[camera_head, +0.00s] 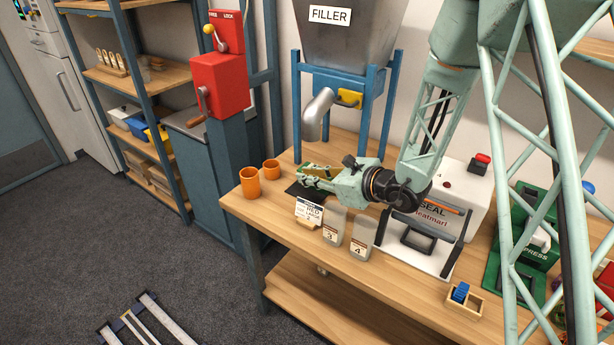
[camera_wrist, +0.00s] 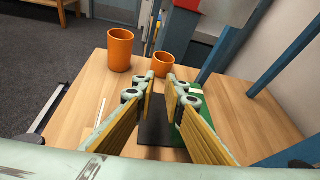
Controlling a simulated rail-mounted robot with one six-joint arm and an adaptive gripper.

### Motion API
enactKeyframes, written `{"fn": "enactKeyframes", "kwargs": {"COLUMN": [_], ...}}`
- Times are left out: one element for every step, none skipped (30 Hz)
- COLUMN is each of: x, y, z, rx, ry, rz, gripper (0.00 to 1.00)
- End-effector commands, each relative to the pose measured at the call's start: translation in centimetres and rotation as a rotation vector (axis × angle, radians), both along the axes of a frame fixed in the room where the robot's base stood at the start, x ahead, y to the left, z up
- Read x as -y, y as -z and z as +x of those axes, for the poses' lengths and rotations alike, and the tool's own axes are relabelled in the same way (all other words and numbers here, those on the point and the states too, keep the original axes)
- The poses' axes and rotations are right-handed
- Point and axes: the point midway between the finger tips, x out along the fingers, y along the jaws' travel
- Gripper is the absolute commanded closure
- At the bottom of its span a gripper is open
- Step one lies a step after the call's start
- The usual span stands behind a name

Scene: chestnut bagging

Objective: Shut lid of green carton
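A green surface, likely the green carton (camera_wrist: 218,112), shows in the wrist view behind and beside my right-hand finger. Most of it is hidden by that finger, and I cannot tell how its lid stands. In the head view it is largely covered by my gripper. My gripper (camera_head: 308,176) is low over the table, beside a black pad (camera_head: 296,191). In the wrist view my gripper (camera_wrist: 161,80) has its two yellow-lined fingers apart, with nothing seen between them. The black pad (camera_wrist: 155,133) lies below the fingers.
Two orange cups (camera_head: 250,182) (camera_head: 272,169) stand at the table's left corner. The filler (camera_head: 345,45) with its metal spout (camera_head: 318,112) rises behind. Labelled containers (camera_head: 334,226) (camera_head: 363,238) stand in front. The sealer (camera_head: 450,200) and green press (camera_head: 525,240) are to the right.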

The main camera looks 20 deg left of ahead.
Motion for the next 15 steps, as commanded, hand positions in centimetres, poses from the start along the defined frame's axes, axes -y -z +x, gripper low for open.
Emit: {"fn": "enactKeyframes", "kwargs": {"x": [0.2,0.3,0.5,0.7,0.9,1.2,1.4,1.7,2.1,2.4,2.7,3.1,3.4,3.8,4.3], "y": [-0.1,-0.2,-0.3,-0.3,-0.4,-0.6,-0.7,-0.8,-1.0,-1.1,-1.2,-1.4,-1.5,-1.7,-1.9], "z": [0.0,-0.1,-0.2,-0.2,-0.3,-0.4,-0.4,-0.5,-0.7,-0.9,-1.0,-1.2,-1.3,-1.4,-1.6], "rx": [0.0,0.0,0.0,0.0,0.001,0.001,0.001,0.001,0.001,0.0,0.0,0.0,0.0,0.0,0.001], "ry": [0.001,0.001,0.001,0.001,0.002,0.002,0.002,0.002,0.002,0.001,0.001,0.002,0.002,0.003,0.002], "rz": [0.0,0.0,0.0,0.0,0.0,0.001,0.001,0.001,0.001,0.0,0.0,0.0,0.0,0.0,0.0], "gripper": [0.89,0.89,0.89,0.89,0.89,0.89,0.89,0.89,0.89,0.89,0.89,0.89,0.89,0.89,0.89]}}
